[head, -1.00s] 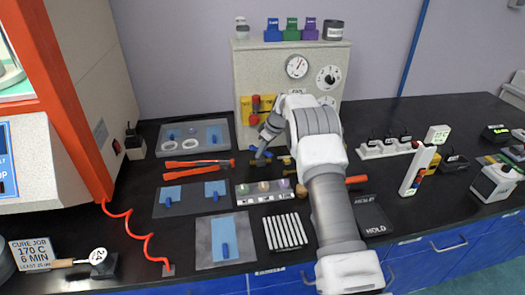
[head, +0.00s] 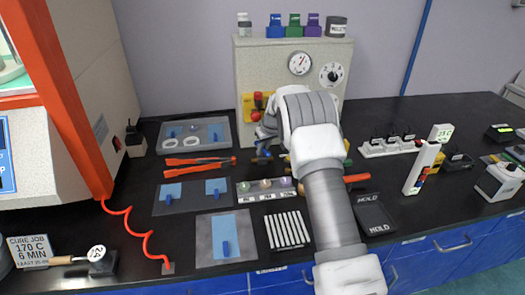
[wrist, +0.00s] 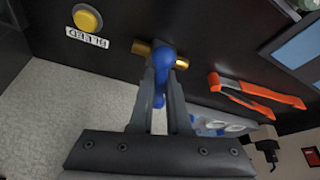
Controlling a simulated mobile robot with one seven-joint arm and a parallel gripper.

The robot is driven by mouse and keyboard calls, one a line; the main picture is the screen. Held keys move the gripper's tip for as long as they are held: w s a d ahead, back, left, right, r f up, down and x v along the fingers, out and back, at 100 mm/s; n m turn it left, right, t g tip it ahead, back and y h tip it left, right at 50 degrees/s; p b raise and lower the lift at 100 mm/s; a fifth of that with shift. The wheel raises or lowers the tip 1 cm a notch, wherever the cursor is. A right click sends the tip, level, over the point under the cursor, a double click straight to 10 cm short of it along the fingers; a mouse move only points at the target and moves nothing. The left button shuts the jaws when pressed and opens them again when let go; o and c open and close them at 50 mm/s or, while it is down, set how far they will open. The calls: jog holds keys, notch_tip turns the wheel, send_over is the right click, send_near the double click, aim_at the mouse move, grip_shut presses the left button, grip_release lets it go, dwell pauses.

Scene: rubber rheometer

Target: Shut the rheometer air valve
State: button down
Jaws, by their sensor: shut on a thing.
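The air valve shows in the wrist view as a brass fitting (wrist: 141,47) with a blue lever (wrist: 161,60). The lever points crosswise to the brass fitting, toward my gripper. My gripper (wrist: 164,80) is shut on the blue lever, one finger on each side of it. In the head view the blue valve lever (head: 262,155) is small, in front of the beige gauge panel (head: 247,75), and my wrist and arm hide part of that area.
A yellow button (wrist: 88,18) with a BLEED label is near the valve. Orange-handled tongs (head: 200,161) lie left of it, with a grey tray (head: 165,146) behind. Sample sheets, a rack of strips (head: 287,231) and a black mold (head: 374,214) lie in front.

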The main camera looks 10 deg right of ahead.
jog(key=m, duration=0.1)
jog(key=m+h, duration=0.1)
jog(key=m, duration=0.1)
jog(key=d+m+h, duration=0.1)
jog(key=shift+r+m, duration=0.25)
jog(key=shift+m, duration=0.15)
jog(key=shift+s+a+f+m+h+p, duration=0.2)
jog(key=shift+m+h, duration=0.25)
jog(key=shift+m, duration=0.8)
jog(key=shift+s+d+r+m+h+p, duration=0.1)
jog(key=shift+m+h+p, duration=0.3)
jog(key=shift+m, duration=0.85)
jog(key=c, duration=0.5)
grip_release()
jog(key=shift+c, duration=0.2)
jog(key=shift+a, duration=0.15)
jog(key=shift+a, duration=0.15)
jog(key=v, duration=1.7)
jog(key=shift+w+r+p, duration=0.25)
jog(key=shift+w+p, duration=0.05)
jog(key=shift+p, duration=0.1)
